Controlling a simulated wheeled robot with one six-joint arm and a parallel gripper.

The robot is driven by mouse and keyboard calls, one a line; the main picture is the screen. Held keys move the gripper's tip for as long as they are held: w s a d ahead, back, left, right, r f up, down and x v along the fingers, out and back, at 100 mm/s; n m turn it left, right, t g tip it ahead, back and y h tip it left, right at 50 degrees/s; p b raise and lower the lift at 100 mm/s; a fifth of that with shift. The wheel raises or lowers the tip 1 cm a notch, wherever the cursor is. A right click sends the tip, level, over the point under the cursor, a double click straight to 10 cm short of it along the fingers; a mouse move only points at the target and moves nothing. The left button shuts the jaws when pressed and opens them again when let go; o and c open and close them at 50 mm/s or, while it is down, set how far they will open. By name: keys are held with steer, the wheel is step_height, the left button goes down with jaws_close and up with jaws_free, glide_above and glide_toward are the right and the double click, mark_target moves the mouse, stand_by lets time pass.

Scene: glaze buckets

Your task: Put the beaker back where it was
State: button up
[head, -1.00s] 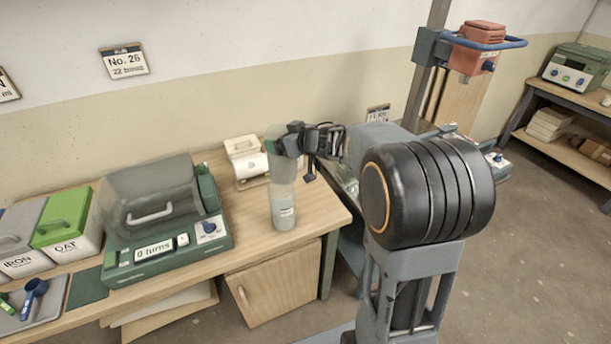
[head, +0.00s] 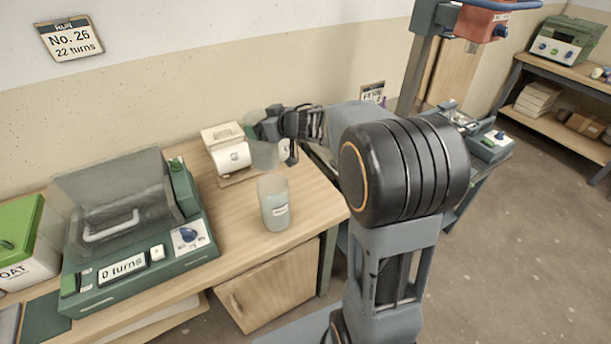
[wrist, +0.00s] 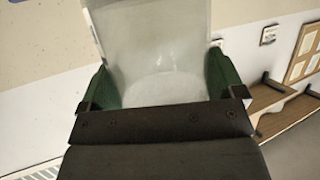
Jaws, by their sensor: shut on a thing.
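The clear, slightly cloudy beaker (head: 264,155) is held in my gripper (head: 268,132), above the right part of the wooden bench (head: 237,205). In the wrist view the beaker (wrist: 155,45) fills the space between the green finger pads of my gripper (wrist: 162,85), which is shut on it. It looks empty there.
A white roll dispenser (head: 228,148) stands behind the jar. A green machine (head: 140,250) with a clear cover and a "0 turns" display fills the bench to the left. A green-lidded OAT bin (head: 22,245) is at far left. The bench's front right corner is clear.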

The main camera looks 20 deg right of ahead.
steer(key=w+d+f+b, duration=0.1)
steer(key=d+f+b, duration=0.1)
steer(key=d+f, duration=1.1)
steer(key=shift+w+d, duration=0.15)
steer(key=shift+d, duration=0.2)
steer(key=shift+f, duration=0.1)
steer(key=o, duration=1.4)
